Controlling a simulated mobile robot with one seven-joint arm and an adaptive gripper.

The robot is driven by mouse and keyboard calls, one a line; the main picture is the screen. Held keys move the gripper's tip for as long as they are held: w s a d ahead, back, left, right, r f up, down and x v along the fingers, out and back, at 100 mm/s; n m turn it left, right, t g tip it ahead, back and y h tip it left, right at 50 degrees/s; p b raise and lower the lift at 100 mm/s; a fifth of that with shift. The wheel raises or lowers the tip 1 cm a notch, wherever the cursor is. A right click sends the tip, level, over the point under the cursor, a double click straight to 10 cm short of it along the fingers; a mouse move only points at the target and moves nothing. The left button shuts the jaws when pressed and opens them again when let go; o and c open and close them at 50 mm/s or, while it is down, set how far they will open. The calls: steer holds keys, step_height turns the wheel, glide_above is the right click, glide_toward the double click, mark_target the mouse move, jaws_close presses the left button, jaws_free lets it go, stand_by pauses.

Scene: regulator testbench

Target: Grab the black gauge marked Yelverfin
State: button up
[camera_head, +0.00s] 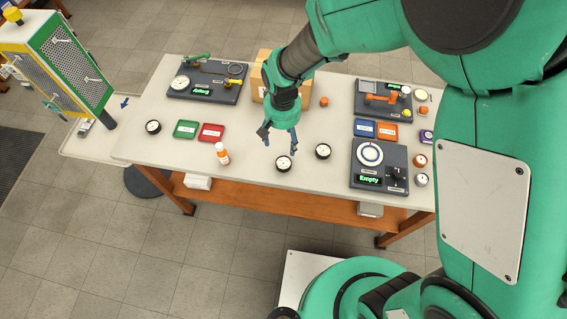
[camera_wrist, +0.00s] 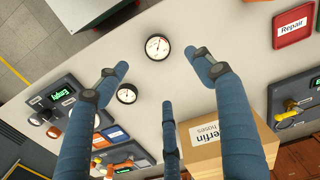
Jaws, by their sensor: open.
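Three black-rimmed gauges with white dials stand on the table: one near the front edge (camera_head: 283,163), one to its right (camera_head: 323,151), and one at the far left (camera_head: 153,127). The marks on their dials are too small to read, so I cannot tell which is Yelverfin. My gripper (camera_head: 279,141) is open and empty above the table, just behind the front gauge. In the wrist view, the front gauge (camera_wrist: 158,46) lies beyond and between the spread blue fingers (camera_wrist: 155,80). The right gauge (camera_wrist: 127,94) shows lower left, near one finger.
An orange-capped bottle (camera_head: 222,153) stands left of the front gauge. Green (camera_head: 186,129) and red (camera_head: 211,132) trays lie farther left. A test panel marked Empty (camera_head: 369,181) is at right. A cardboard box (camera_head: 259,88) stands behind my gripper. Table around the front gauge is clear.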

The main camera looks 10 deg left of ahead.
glide_above(283, 162)
steer(key=shift+w+f+b, duration=0.15)
steer(key=shift+f+b, duration=0.2)
steer(key=shift+f, duration=3.95)
steer(key=shift+f, duration=0.1)
steer(key=shift+d+f+b, duration=0.1)
steer(key=shift+f+b, duration=0.2)
steer(key=shift+f, duration=2.2)
steer(key=c, duration=1.3)
